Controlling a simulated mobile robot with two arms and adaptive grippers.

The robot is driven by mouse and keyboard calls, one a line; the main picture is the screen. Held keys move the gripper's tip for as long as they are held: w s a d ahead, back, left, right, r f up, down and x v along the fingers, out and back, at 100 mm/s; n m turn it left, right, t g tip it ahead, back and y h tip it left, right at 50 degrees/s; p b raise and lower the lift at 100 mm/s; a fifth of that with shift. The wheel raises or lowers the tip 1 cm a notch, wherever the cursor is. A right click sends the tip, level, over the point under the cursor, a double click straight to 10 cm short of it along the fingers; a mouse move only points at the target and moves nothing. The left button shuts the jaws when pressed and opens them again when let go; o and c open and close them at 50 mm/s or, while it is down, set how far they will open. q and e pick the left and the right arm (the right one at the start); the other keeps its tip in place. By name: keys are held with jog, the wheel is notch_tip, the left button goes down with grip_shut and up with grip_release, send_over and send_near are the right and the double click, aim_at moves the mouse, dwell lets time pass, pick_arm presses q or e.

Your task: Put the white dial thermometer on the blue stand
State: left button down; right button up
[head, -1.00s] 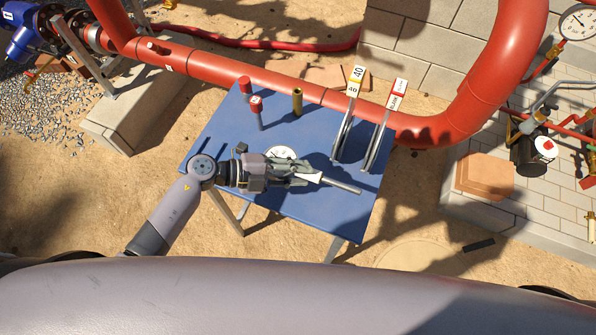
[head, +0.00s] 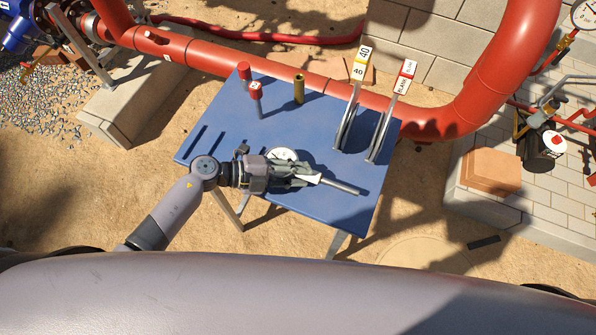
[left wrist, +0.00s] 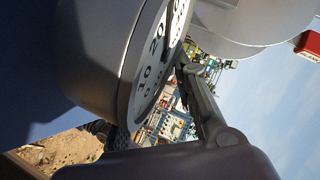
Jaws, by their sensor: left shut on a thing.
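The blue stand (head: 215,125) is a flat blue-topped table on metal legs in the middle of the head view. My left gripper (head: 308,176) is over its front half, shut on the white dial thermometer (head: 284,155). The round white dial shows just behind the fingers, partly covered by them. A thin metal rod (head: 342,187) sticks out to the right beyond the fingertips. In the left wrist view, the thermometer's grey rim and numbered dial (left wrist: 152,70) are close up beside a finger. I cannot tell whether the thermometer touches the tabletop. My right gripper is not in view.
A large red pipe (head: 200,55) runs behind.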

pick_arm(q)
jog(key=c, duration=1.3)
grip_release()
jog(key=shift+o, duration=0.9)
jog(key=shift+f, duration=0.1)
jog(key=o, duration=0.4)
jog(key=shift+a, duration=0.1)
jog(key=p+v, duration=0.2)
jog(key=v, duration=0.4)
jog(key=shift+s+a, duration=0.15)
jog(key=shift+a, duration=0.2)
